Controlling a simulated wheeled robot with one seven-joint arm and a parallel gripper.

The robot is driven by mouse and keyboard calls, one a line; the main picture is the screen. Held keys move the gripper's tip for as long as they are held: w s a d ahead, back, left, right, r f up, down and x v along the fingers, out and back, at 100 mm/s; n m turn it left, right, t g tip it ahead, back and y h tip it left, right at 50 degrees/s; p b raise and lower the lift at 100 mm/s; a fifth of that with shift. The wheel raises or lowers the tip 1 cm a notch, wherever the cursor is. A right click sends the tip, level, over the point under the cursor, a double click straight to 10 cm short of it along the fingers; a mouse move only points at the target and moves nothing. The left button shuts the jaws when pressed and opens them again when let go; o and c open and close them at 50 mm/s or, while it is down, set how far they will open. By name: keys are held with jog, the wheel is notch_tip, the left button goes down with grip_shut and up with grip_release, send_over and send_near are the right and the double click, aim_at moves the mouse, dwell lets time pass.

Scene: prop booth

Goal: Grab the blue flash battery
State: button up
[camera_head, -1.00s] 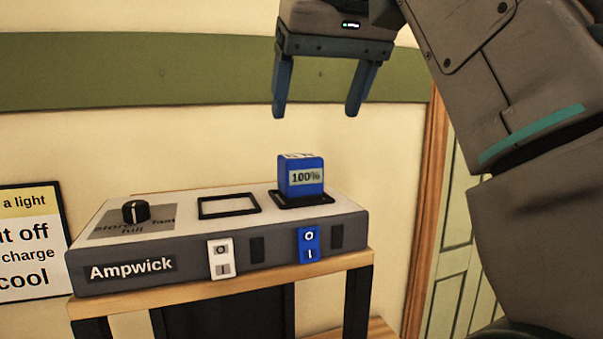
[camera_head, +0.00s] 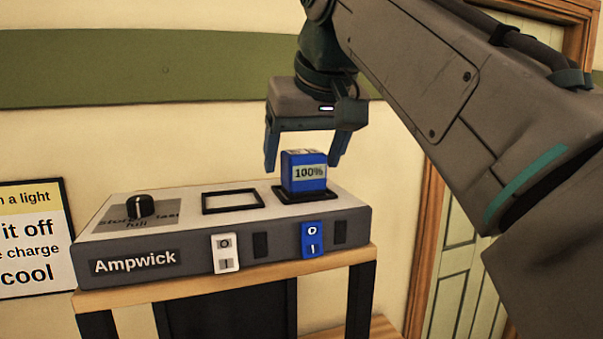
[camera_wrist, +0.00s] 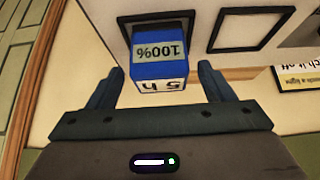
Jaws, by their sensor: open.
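The blue flash battery (camera_head: 304,180), a small block labelled "100%", stands upright in the right framed bay (camera_head: 290,198) on top of the Ampwick charger (camera_head: 108,233). In the wrist view the battery (camera_wrist: 160,70) shows the "100%" label and "5 h" on its top face. My gripper (camera_head: 304,166) points down with its jaws open, just above the battery. In the wrist view the two fingers of my gripper (camera_wrist: 158,72) flank the battery, with a gap on each side. Whether the tips reach below the battery's top is hard to tell.
The charger has an empty left bay (camera_head: 233,201), a black knob (camera_head: 140,205), a white switch (camera_head: 225,252), a blue switch (camera_head: 312,239) and dark small windows. It sits on a wooden-topped stand (camera_head: 200,292). A sign (camera_head: 33,240) is at left, a green door (camera_head: 465,260) at right.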

jog(key=shift+x, duration=1.4)
jog(key=c, duration=1.3)
jog(key=shift+r, duration=0.25)
